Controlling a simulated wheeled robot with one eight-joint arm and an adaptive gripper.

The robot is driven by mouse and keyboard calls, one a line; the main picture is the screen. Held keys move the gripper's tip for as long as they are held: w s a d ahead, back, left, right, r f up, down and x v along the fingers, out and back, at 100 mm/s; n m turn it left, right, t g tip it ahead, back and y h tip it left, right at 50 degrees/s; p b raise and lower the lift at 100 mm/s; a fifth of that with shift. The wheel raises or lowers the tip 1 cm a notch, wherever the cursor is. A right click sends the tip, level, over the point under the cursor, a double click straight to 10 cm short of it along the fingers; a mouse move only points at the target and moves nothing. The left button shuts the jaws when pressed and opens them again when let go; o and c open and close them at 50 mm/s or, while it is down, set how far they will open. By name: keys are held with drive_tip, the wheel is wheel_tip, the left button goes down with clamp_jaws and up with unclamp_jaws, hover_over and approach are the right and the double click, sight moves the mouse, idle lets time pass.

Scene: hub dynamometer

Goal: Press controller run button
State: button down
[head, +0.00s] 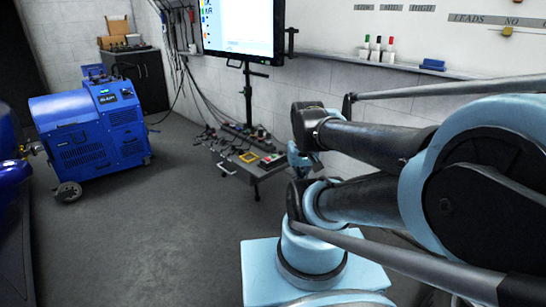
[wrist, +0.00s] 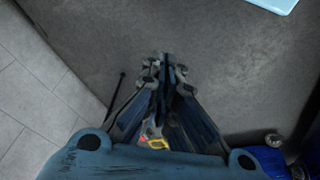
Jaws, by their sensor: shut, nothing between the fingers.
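A low bench (head: 254,171) under the screen carries several small devices, among them a yellow-framed item (head: 249,157) and a small box with coloured spots (head: 272,158). I cannot tell which is the controller, and the run button is too small to make out. In the wrist view my gripper (wrist: 165,65) is shut and empty, with dark grey floor behind its fingertips. A yellow item (wrist: 155,142) shows partly behind the gripper's body there. In the head view my arm covers the area right of the bench, and the fingertips cannot be made out.
A blue hub dynamometer (head: 90,125) on wheels stands at the left. A screen (head: 243,28) on a stand rises behind the bench, with cables hanging beside it. A wall shelf (head: 400,66) holds markers. The floor (head: 170,215) between dynamometer and bench is clear.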

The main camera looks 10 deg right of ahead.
drive_tip(key=w+d+r+h, duration=0.2)
drive_tip(key=w+r, duration=0.4)
drive_tip(key=w, duration=0.7)
drive_tip(key=t+h, duration=0.4)
drive_tip(key=t, duration=0.1)
hover_over(274, 156)
drive_tip(key=w, duration=0.1)
wheel_tip(274, 156, down, 14)
drive_tip(key=shift+w+a+r, duration=0.1)
drive_tip(key=shift+a, duration=0.3)
drive_tip(key=shift+f, duration=4.35)
